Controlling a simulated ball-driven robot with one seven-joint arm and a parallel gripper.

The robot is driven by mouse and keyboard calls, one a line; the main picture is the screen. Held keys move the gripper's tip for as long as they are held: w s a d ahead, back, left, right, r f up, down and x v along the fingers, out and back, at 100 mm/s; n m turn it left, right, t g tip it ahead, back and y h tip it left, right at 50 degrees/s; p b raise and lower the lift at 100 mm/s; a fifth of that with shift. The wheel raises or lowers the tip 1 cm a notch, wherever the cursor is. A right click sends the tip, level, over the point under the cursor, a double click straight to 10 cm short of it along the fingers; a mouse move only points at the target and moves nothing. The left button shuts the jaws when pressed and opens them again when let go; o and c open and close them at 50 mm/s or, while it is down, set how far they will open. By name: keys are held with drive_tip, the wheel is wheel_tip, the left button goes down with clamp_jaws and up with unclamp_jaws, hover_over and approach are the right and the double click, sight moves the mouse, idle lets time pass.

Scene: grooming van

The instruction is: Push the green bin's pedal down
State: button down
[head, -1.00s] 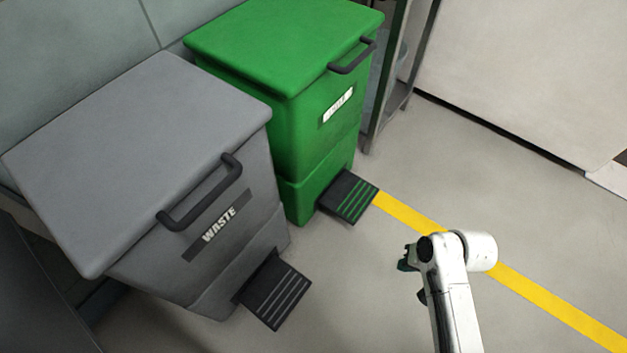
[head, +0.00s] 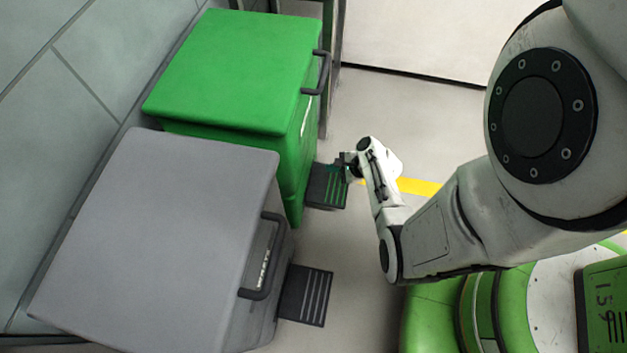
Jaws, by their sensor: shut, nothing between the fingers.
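The green bin (head: 235,70) stands at the upper left with its lid closed and a dark handle on its right side. Its pedal (head: 322,190), black with green stripes, sticks out to the right near the floor. My gripper (head: 342,168) is shut and empty, at the upper right part of this pedal in the picture. The fingertips are small and dark, and I cannot tell whether they touch the pedal or hover over it. The pedal looks roughly level.
A grey waste bin (head: 150,230) stands nearer, with its own pedal (head: 305,295) striped in grey. A tiled wall (head: 70,90) runs along the left. A yellow floor line (head: 418,187) passes behind my arm. Open floor (head: 430,115) lies beyond the arm, up to a white panel.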

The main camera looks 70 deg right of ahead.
idle(0.3)
drive_tip(key=shift+f, duration=0.1)
drive_tip(key=b, duration=0.7)
hover_over(329, 184)
drive_tip(key=f, duration=0.4)
drive_tip(key=s+f, duration=0.1)
drive_tip(key=f, duration=0.2)
drive_tip(key=shift+a, duration=0.15)
drive_tip(key=shift+f+b, duration=0.75)
drive_tip(key=shift+f, duration=0.05)
drive_tip(key=shift+f, duration=0.1)
idle(0.5)
drive_tip(key=shift+f+b, duration=0.3)
drive_tip(key=shift+f+b, duration=0.95)
drive_tip(key=shift+f, duration=0.35)
idle(1.3)
idle(0.3)
drive_tip(key=shift+r+p, duration=1.7)
drive_tip(key=shift+p, duration=0.1)
